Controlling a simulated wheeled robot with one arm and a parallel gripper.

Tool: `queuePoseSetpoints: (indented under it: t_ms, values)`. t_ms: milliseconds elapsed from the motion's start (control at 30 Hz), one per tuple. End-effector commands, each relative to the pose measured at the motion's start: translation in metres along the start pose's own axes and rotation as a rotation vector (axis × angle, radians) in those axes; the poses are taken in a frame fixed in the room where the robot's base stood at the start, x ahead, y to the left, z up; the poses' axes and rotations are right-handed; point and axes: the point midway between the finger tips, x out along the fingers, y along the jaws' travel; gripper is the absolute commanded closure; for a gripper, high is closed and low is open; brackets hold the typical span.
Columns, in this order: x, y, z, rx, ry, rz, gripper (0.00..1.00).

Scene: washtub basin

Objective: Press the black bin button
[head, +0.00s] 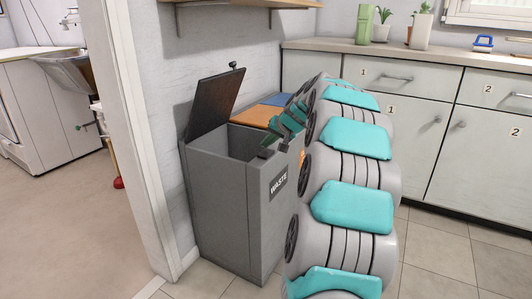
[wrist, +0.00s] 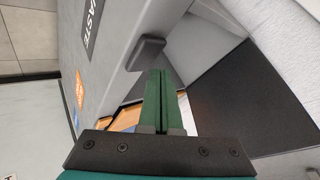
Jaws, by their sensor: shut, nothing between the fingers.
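The grey bin (head: 220,190) with the WASTE label stands against the wall, and its black lid (head: 215,103) is tilted up, showing the dark opening. A small black button (wrist: 147,52) sticks out at the front rim by the label. It also shows as a dark tab in the head view (head: 265,153). My gripper (head: 275,128) is above the bin's front right rim, partly hidden by my arm. In the wrist view its green fingers (wrist: 163,74) are shut and empty, with the tips just beside the button. I cannot tell whether they touch it.
Orange (head: 256,116) and blue (head: 277,99) lids lie flat behind the open compartment. A white door frame (head: 125,130) stands left of the bin. Grey cabinets (head: 400,130) line the back right. Tiled floor is free at the right.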

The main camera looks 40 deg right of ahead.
Motion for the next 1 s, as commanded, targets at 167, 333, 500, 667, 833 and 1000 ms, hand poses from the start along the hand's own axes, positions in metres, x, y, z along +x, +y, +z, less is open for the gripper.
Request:
queuePoseSetpoints:
  t_ms: [167,333,500,667,833,1000]
  values:
    - [-0.012,-0.009,-0.009,0.0,0.001,0.0,1.0]
    - [-0.022,-0.017,-0.017,0.0,0.002,-0.001,1.0]
    - [-0.032,-0.024,-0.024,0.0,0.002,0.0,1.0]
    - [-0.033,-0.024,-0.025,0.0,0.001,0.0,1.0]
    - [-0.033,-0.024,-0.024,0.0,0.001,0.0,1.0]
    - [-0.033,-0.024,-0.024,0.0,0.001,0.0,1.0]
